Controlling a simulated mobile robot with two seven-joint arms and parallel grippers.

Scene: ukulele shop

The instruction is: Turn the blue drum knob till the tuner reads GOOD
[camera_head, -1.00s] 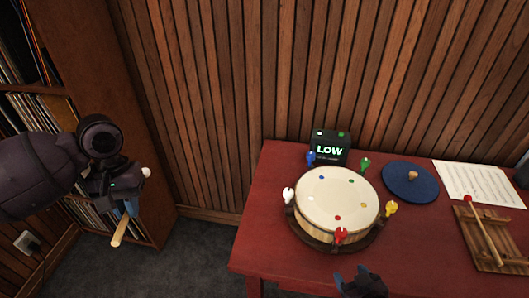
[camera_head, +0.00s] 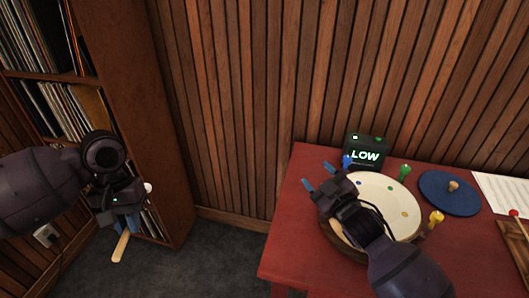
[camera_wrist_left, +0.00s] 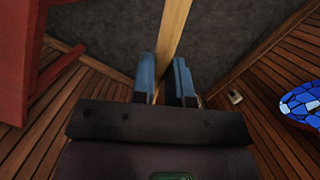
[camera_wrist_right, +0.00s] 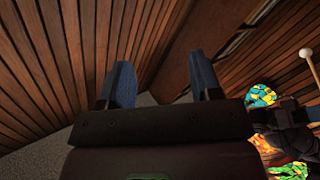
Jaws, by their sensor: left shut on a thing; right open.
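The drum (camera_head: 408,192) has a cream head and stands on the red table. Its blue knob (camera_head: 347,161) is at the back left of the rim, in front of the tuner (camera_head: 365,153), which reads LOW in green. My right gripper (camera_head: 319,176) is open and empty, to the left of the blue knob and apart from it. In the right wrist view its fingers (camera_wrist_right: 163,82) are spread with nothing between them. My left gripper (camera_head: 128,222) is shut on a wooden-handled mallet (camera_head: 120,248) with a white tip, away from the table. The right arm hides part of the drum.
The green knob (camera_head: 405,171) and yellow knob (camera_head: 436,218) show on the drum's right side. A blue lid (camera_head: 438,201), sheet music (camera_head: 500,190) and a wooden rack (camera_head: 516,240) lie farther right. A record shelf (camera_head: 140,100) stands at the left; open floor lies before the table.

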